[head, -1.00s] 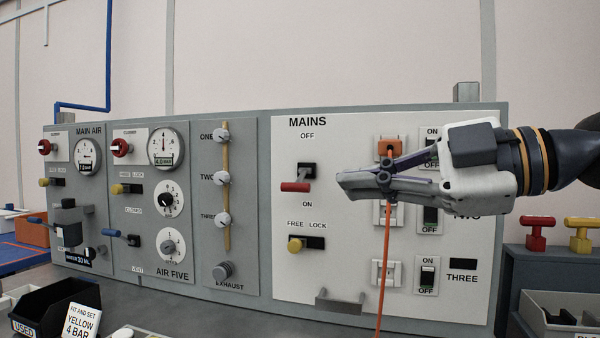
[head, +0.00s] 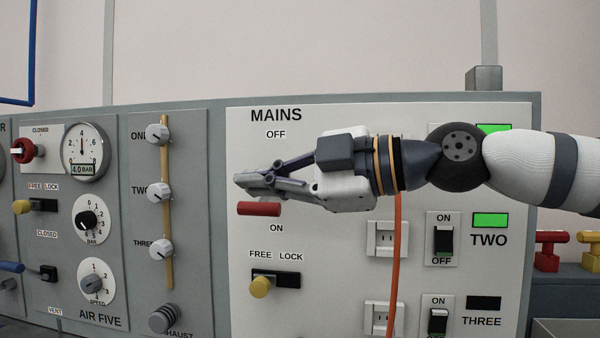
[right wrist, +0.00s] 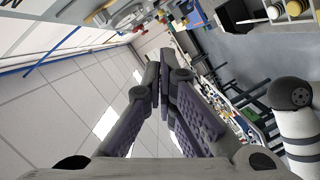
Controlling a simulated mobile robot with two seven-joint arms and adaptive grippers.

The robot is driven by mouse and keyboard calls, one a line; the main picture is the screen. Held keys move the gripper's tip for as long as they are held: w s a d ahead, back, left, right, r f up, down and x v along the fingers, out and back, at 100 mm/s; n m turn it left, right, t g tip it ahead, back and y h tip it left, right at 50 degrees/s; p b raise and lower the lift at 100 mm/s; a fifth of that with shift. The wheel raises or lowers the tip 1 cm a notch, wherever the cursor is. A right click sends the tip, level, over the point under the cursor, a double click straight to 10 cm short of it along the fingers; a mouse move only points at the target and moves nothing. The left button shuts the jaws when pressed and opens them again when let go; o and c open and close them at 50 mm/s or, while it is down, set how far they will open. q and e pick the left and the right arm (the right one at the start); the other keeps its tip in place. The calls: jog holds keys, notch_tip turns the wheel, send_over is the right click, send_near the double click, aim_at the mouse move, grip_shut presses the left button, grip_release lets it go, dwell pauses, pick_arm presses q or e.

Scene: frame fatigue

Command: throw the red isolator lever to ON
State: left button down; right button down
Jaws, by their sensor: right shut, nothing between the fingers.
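The red isolator lever (head: 259,209) is on the white MAINS panel (head: 330,265), between the OFF label above and the ON label below. Its red grip shows just under my right gripper (head: 242,181); its black mount is hidden behind the fingers. My right gripper is shut and empty, fingers pointing left, fingertips just above the red grip. I cannot tell whether they touch it. The right wrist view shows the closed fingers (right wrist: 165,65) but not the lever. My left gripper is not in view.
A yellow FREE/LOCK knob (head: 260,287) sits below the lever, at the FREE side. An orange cable (head: 397,255) hangs down the panel beside sockets and switches. The TWO lamp (head: 490,220) is green; the THREE lamp (head: 484,303) is dark. Air gauges and knobs lie left.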

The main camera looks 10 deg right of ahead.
aim_at(266, 212)
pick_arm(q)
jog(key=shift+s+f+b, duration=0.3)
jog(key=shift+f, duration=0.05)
pick_arm(e)
jog(key=w+f, duration=0.2)
jog(key=w, duration=0.1)
jog(key=shift+w+d+f, duration=0.1)
jog(key=shift+w+d, duration=0.1)
jog(key=shift+w, duration=0.05)
